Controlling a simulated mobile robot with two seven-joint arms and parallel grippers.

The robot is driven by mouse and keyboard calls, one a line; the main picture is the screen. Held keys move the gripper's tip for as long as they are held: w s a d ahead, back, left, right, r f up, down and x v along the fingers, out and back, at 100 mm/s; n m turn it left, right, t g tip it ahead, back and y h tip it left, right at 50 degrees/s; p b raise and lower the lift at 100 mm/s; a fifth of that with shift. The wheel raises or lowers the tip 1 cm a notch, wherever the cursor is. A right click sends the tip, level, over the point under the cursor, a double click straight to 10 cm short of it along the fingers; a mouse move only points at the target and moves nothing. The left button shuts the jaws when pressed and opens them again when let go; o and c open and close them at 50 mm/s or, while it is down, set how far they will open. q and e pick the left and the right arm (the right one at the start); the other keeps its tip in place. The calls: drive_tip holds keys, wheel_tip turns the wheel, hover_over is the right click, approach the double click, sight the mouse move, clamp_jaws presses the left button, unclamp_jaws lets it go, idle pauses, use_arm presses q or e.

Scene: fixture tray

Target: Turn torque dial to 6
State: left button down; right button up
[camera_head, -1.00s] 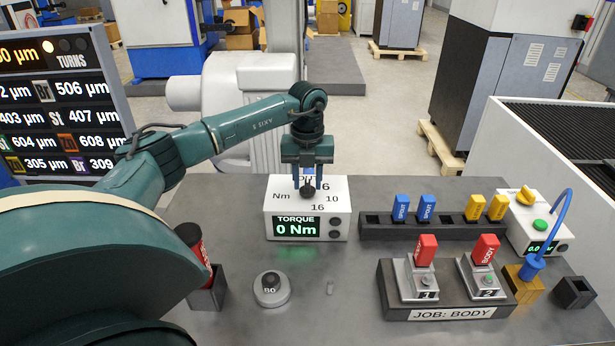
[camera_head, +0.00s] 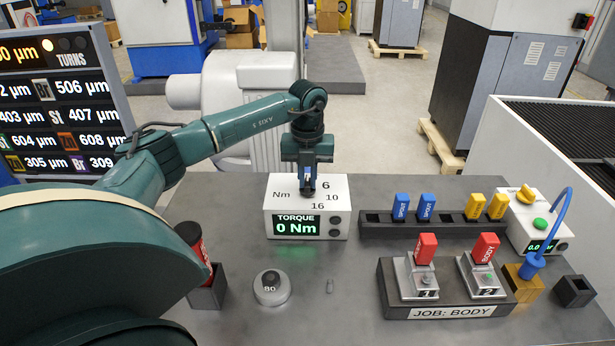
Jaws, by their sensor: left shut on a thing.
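The torque box (camera_head: 270,220) is white and stands at the back middle of the table. Its front display (camera_head: 298,226) reads 0 Nm in green. Printed labels Nm, 6, 10 and 16 show on its top. My left gripper (camera_head: 308,188) points straight down over the box's top, shut on the dark torque dial (camera_head: 308,195). The fingers hide most of the dial, so I cannot tell where its pointer stands. My right gripper is not in view.
Right of the box, a dark rack (camera_head: 375,228) holds blue and yellow blocks. In front of it, a JOB: BODY fixture (camera_head: 450,312) carries red blocks. A red-and-black item (camera_head: 195,240) stands in a holder at left.

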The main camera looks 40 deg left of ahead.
sight(307, 181)
use_arm(q)
drive_tip(key=m, duration=0.4)
drive_tip(key=shift+m, duration=2.7)
drive_tip(key=c, duration=1.4)
unclamp_jaws()
drive_tip(key=shift+c, duration=0.2)
wheel_tip(307, 181, up, 13)
drive_tip(key=b, duration=0.2)
drive_tip(key=shift+r, duration=0.15)
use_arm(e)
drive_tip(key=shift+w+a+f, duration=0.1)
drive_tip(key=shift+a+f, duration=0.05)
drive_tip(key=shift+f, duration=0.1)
